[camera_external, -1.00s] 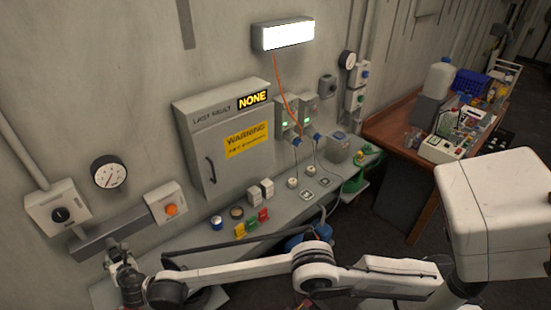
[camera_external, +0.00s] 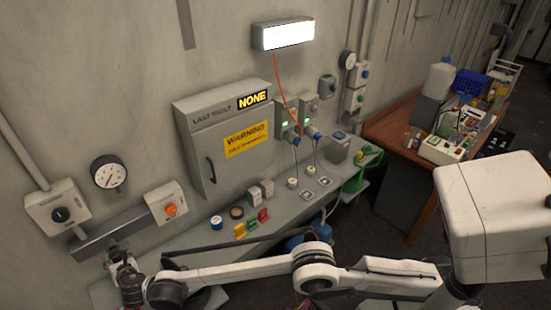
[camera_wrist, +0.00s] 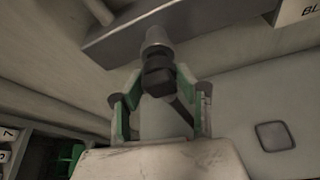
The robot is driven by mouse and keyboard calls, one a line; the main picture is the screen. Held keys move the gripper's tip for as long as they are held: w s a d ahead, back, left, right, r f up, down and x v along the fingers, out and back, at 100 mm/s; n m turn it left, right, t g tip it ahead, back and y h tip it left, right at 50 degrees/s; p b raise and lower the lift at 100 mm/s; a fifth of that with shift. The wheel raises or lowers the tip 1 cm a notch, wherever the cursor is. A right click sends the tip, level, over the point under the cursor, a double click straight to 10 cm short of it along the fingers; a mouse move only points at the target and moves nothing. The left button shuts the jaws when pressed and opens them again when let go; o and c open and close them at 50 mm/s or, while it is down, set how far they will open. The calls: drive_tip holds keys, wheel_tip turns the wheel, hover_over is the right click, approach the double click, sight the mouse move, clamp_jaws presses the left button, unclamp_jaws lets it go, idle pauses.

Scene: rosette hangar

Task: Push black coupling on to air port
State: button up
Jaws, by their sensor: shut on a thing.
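My gripper (camera_wrist: 158,82) has green-padded fingers on either side of a black coupling (camera_wrist: 157,75) and is shut on it. A dark hose (camera_wrist: 184,108) runs from the coupling down to the right between the fingers. The grey cylindrical air port (camera_wrist: 156,38) stands out from a grey rail directly beyond the coupling. The coupling's far end meets the port's tip in the picture; I cannot tell how far it is pushed on. In the external view my gripper (camera_external: 120,268) is at the lower left, near the wall rail, and the coupling is too small to make out there.
The grey rail (camera_external: 115,232) runs along the wall above the bench (camera_external: 195,262). An orange-knob box (camera_external: 168,205) and a black-knob box (camera_external: 58,213) flank it. Several small coloured items lie on the bench to the right. A dark square plate (camera_wrist: 273,136) shows at right in the wrist view.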

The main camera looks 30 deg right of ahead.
drive_tip(key=shift+w+a, duration=0.15)
drive_tip(key=shift+w, duration=0.4)
drive_tip(key=o, duration=1.2)
drive_tip(key=shift+c, duration=0.2)
drive_tip(key=v, duration=1.2)
